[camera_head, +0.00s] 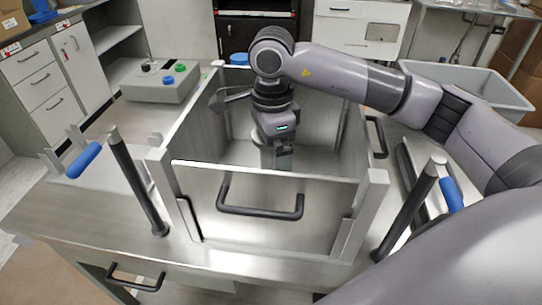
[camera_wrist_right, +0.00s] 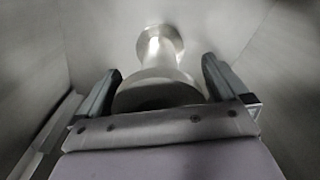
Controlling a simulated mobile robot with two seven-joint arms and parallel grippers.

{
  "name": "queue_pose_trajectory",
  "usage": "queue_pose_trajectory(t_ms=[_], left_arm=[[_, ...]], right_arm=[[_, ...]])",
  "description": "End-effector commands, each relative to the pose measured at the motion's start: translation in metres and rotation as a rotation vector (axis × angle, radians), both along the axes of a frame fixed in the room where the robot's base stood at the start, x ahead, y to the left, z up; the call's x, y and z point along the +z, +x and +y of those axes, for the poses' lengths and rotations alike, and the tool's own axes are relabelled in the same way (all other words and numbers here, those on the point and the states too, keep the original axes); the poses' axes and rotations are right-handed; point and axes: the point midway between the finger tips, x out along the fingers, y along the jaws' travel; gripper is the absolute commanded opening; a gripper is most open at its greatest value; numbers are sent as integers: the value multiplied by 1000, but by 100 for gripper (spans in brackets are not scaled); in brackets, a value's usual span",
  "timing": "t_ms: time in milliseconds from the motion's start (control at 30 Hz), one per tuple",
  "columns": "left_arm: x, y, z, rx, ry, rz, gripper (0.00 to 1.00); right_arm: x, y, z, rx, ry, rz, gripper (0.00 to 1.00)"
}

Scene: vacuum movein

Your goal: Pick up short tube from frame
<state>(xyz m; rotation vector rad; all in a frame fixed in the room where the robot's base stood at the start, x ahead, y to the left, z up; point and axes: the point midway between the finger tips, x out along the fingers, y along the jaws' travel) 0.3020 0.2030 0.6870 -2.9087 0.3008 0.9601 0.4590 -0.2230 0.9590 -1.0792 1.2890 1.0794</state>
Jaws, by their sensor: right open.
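A shiny metal short tube (camera_wrist_right: 165,58) with a round flange at each end shows in the right wrist view. Its near flange (camera_wrist_right: 157,93) is wide and lies between the fingers. My right gripper (camera_wrist_right: 160,85) is open, with one finger on each side of this flange; I cannot tell whether they touch it. In the head view my right arm reaches down into an open metal box, and the gripper (camera_head: 283,158) is inside it. A pale piece beside the gripper may be the tube, mostly hidden by my wrist. My left gripper is not in view.
The metal box (camera_head: 265,195) has walls close around my right gripper and a black handle (camera_head: 258,205) in front. Black posts (camera_head: 138,185) stand beside it. A control box with buttons (camera_head: 160,82) is at left, and a grey bin (camera_head: 480,85) is behind my right arm.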

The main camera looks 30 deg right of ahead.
Motion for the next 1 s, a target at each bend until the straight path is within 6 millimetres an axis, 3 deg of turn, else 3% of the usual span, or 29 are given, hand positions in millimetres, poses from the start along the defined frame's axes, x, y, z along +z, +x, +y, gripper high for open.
queue_pose_trajectory(t_ms=[200, 267, 500, 833, 1000], left_arm=[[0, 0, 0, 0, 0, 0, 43], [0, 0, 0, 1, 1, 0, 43], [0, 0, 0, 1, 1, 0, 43], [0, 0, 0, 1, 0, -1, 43], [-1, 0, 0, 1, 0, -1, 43]], right_arm=[[-1, 0, 0, 0, 1, -2, 100], [-1, 0, 0, 0, 1, -2, 84], [-1, 0, 0, 0, 2, -1, 9], [4, 1, 1, 0, 4, -6, 8], [17, 2, 1, -1, 4, -10, 8]])
